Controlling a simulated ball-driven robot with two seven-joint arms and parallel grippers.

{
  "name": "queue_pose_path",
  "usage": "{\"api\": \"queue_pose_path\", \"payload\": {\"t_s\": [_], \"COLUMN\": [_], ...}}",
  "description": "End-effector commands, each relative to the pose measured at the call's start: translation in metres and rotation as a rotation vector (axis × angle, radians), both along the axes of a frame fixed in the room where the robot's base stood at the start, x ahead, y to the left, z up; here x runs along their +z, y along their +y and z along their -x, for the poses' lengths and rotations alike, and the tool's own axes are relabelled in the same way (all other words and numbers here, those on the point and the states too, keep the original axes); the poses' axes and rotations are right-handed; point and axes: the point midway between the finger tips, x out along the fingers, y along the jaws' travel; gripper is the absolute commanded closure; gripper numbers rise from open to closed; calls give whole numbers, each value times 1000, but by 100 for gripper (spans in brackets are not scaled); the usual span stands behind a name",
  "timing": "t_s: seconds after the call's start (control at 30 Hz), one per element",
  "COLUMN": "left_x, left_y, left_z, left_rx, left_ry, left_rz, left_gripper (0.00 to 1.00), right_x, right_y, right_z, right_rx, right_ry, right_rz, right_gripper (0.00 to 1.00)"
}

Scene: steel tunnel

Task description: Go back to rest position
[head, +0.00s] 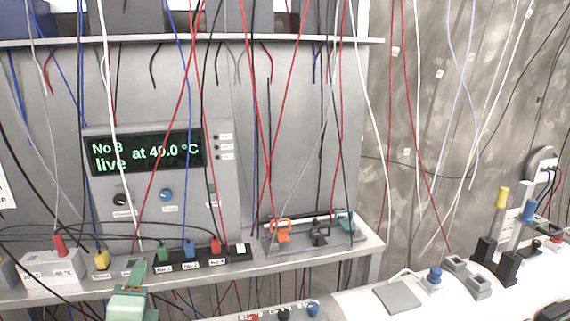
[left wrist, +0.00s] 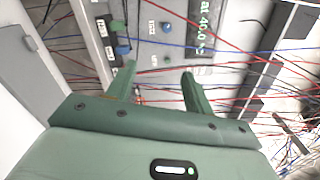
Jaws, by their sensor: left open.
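My left gripper (head: 138,275) is green and shows at the bottom left of the head view, in front of the shelf with the coloured plugs. Its lower part runs out of the picture. In the left wrist view its two fingers (left wrist: 159,78) stand apart with nothing between them, pointing towards the grey panel with knobs and cables. I cannot tell how far the fingertips are from the panel or the cables. My right gripper is not in view.
A display panel (head: 143,150) reads "No 3 live at 40.0 °C". Many hanging cables cross the space before it. The shelf (head: 325,258) carries plugs and a rack of coloured clips. At the right stand yellow (head: 501,198) and blue-topped levers and a flat grey plate (head: 397,297).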

Motion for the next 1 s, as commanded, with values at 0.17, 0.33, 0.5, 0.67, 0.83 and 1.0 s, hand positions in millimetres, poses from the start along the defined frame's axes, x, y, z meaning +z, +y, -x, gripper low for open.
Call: {"api": "queue_pose_path", "payload": {"t_s": [0.17,0.33,0.5,0.67,0.83,1.0], "left_x": [-27,-59,-103,-145,-186,-272], "left_y": [6,13,22,30,38,27], "left_z": [14,35,71,116,179,178], "left_rx": [34,89,192,330,535,564], "left_ry": [61,135,237,337,435,519], "left_rz": [115,258,449,640,841,906], "left_gripper": [48,48,48,48,48,48], "right_x": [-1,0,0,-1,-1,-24], "right_y": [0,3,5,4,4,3], "right_z": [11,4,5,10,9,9], "right_rx": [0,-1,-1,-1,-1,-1], "right_ry": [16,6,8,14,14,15], "right_rz": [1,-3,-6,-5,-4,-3], "right_gripper": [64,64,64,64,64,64]}}
